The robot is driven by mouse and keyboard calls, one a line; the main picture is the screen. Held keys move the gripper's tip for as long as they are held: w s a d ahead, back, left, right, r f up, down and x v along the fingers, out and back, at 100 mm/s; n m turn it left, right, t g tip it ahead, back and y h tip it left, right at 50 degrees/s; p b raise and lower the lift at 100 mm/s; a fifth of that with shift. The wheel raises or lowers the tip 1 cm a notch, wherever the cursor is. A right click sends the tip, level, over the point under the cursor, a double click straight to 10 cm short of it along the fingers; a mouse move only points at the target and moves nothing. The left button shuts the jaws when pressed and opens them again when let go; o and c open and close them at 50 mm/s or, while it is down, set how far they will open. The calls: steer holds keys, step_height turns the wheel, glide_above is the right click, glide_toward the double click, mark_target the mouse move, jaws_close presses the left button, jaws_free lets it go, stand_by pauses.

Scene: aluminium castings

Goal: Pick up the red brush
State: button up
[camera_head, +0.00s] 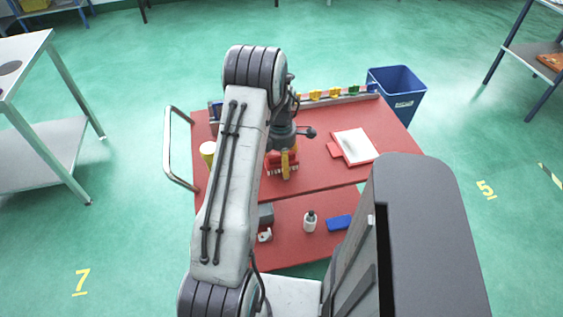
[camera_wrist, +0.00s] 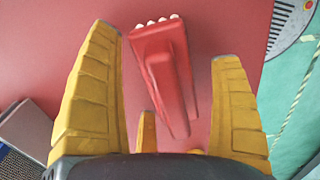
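The red brush (camera_wrist: 163,65) lies on the red cart top (camera_wrist: 60,40), with its white bristle tufts toward the top of the wrist view. In the head view the red brush (camera_head: 274,158) is partly hidden by my gripper. My gripper (camera_wrist: 168,42) has its yellow fingers spread wide, one on each side of the brush, with visible gaps between. The gripper also shows in the head view (camera_head: 286,165), pointing down over the cart's upper shelf. I cannot tell how far its fingertips are above the surface.
A white pad (camera_head: 356,146) lies right of the gripper, and a rail with coloured items (camera_head: 335,94) runs along the back. A yellow cup (camera_head: 208,150) stands left. The lower shelf holds a white bottle (camera_head: 310,221) and blue block (camera_head: 339,223). A blue bin (camera_head: 398,91) stands behind.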

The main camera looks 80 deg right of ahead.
steer(key=c, duration=1.3)
steer(key=shift+o, duration=0.2)
steer(key=shift+r, duration=0.1)
steer(key=shift+r, duration=0.4)
steer(key=r, duration=0.3)
steer(key=shift+s+d+r+b, duration=0.2)
steer(key=shift+r+b, duration=0.05)
steer(key=shift+b, duration=0.1)
steer(key=s+d+r, duration=0.6)
steer(key=s, duration=0.3)
steer(key=shift+s+r, duration=0.2)
steer(key=shift+r, duration=0.1)
